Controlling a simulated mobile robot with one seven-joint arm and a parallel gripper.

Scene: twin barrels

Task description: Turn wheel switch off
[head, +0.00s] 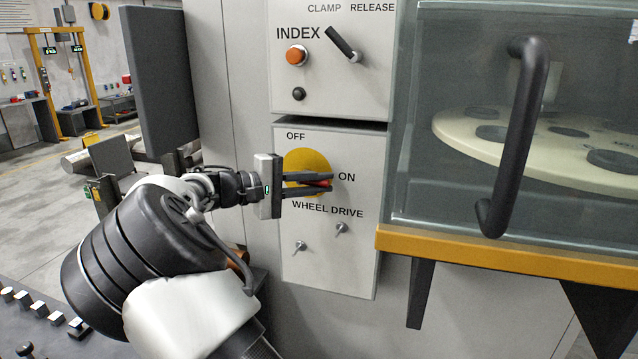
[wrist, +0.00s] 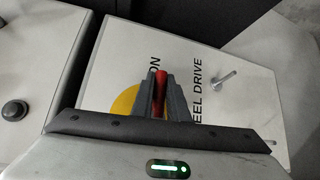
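The wheel switch has a red handle (head: 320,183) on a yellow disc (head: 304,161), on the panel (head: 330,262) marked OFF, ON and WHEEL DRIVE. The handle points right, a little below the ON label. My gripper (head: 331,184) reaches in from the left with its fingers above and below the handle. In the wrist view the red handle (wrist: 161,92) sits between the two fingers of my gripper (wrist: 161,75), which appear to press on both its sides. The fingers and gripper body hide part of the disc (wrist: 125,101).
Above is the INDEX panel (head: 325,85) with an orange button (head: 296,55) and a black lever (head: 342,43). Two small toggles (head: 341,229) sit below the switch. A glass case with a black door handle (head: 515,140) and yellow ledge (head: 500,252) stands at right.

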